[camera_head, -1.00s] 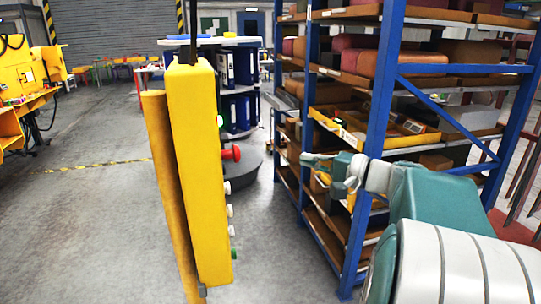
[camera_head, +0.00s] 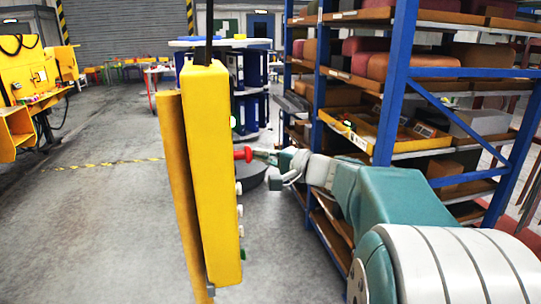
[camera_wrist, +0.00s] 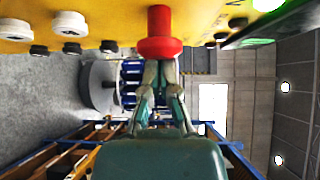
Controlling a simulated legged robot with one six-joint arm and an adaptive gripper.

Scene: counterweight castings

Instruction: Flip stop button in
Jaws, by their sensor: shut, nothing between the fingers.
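The red stop button (camera_head: 243,153) sticks out from the right side of a tall yellow control box (camera_head: 208,180) that hangs upright. In the wrist view the red button (camera_wrist: 159,38) is at top centre, its flat red head facing my gripper. My gripper (camera_head: 274,156) is shut and empty, its tips at the button's head. In the wrist view my gripper's closed fingertips (camera_wrist: 160,64) meet the lower edge of the red head, seemingly touching it.
White buttons (camera_wrist: 69,23) and a green button (camera_head: 242,254) line the same face of the box. Blue shelving (camera_head: 391,80) with boxes stands close behind my arm. The floor at left is free.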

